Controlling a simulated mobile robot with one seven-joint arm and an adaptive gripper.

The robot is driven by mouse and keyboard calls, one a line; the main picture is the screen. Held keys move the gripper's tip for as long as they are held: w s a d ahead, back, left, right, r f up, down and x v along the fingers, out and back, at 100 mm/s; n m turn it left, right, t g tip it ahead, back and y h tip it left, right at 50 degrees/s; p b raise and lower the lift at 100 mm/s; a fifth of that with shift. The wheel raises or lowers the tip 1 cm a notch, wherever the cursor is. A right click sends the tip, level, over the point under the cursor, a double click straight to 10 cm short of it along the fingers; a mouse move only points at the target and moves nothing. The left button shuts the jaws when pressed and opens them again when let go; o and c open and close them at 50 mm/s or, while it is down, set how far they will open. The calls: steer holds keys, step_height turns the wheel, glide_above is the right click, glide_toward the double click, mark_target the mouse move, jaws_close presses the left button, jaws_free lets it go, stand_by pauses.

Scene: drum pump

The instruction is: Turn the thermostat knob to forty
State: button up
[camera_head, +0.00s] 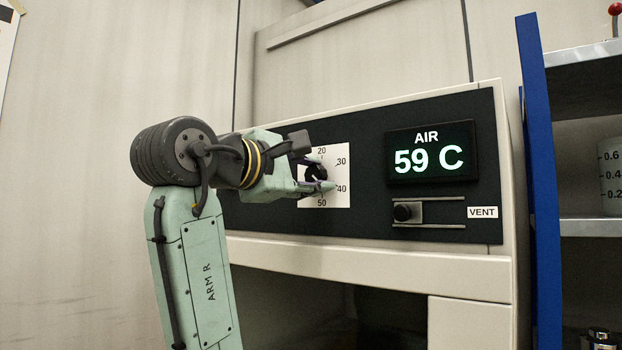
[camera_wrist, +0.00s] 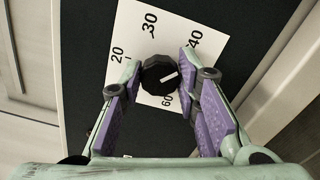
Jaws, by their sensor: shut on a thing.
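The thermostat knob (camera_wrist: 158,72) is black and round with a white pointer line. It sits on a white dial plate (camera_head: 341,175) with numbers, on the black front panel. My gripper (camera_wrist: 160,78) has its purple-padded fingers on either side of the knob and is shut on it. The pointer line slants right and slightly up in the wrist view, toward the side of the 40 mark (camera_wrist: 195,39); a finger covers part of the dial there, so the exact reading is unclear. My gripper (camera_head: 316,173) partly hides the knob in the head view.
A display (camera_head: 430,153) right of the dial reads AIR 59 C. Below it is a VENT slider (camera_head: 405,212) with its black knob at the left end. A blue-posted shelf (camera_head: 540,180) stands at the right. An open dark space lies under the panel.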

steer(key=shift+n, duration=1.1)
steer(key=o, duration=1.2)
steer(key=v, duration=1.2)
